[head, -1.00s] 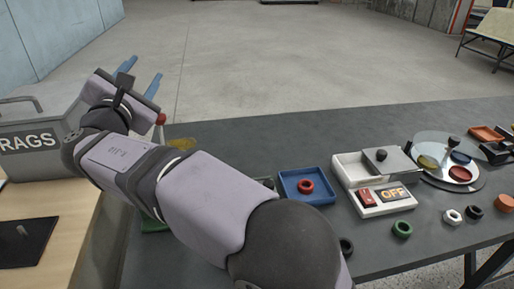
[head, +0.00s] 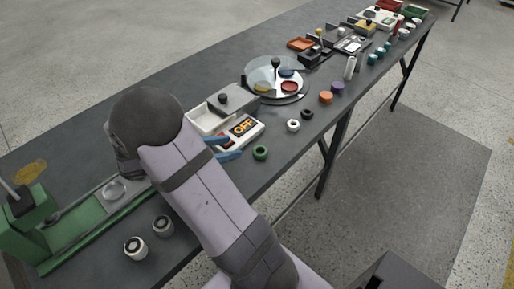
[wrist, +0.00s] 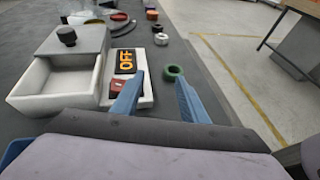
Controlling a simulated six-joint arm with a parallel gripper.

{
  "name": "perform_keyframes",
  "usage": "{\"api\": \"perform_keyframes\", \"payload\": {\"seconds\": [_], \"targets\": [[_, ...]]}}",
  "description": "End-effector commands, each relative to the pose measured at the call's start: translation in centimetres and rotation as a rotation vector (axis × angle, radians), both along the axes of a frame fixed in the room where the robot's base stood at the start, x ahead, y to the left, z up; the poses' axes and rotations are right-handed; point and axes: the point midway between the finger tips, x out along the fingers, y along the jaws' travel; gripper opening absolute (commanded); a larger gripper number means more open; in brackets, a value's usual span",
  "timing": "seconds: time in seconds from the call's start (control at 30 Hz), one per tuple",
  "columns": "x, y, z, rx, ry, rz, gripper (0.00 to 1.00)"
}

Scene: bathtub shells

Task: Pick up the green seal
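The green seal (head: 260,152) is a small ring lying on the dark table near its front edge, just in front of the box with the OFF display. In the wrist view the green seal (wrist: 174,73) lies beyond my fingertips, between their lines. My gripper (wrist: 163,75) is open and empty, its two blue fingers apart. In the head view only the blue fingers of my gripper (head: 226,148) show, left of the seal and apart from it; my arm hides the rest.
The white box (head: 236,130) with the OFF display and red switch stands close behind the seal. A white ring (head: 293,125), a black ring (head: 307,114) and an orange piece (head: 325,97) lie to the right. A round glass-covered dish (head: 276,78) stands further back. The table's front edge is near.

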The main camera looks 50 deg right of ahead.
Motion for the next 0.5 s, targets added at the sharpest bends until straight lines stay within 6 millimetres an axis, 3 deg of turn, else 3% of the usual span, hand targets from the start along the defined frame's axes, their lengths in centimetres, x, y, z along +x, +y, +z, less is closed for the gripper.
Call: {"api": "perform_keyframes", "payload": {"seconds": [0.03,0.13,0.5], "targets": [[-1.2,-0.5,-0.3,0.008,0.018,-0.036,0.4],[-2.5,-0.8,-0.8,0.019,0.033,-0.074,0.4],[-3.2,-2.3,-1.7,0.022,0.035,-0.081,0.4]]}}
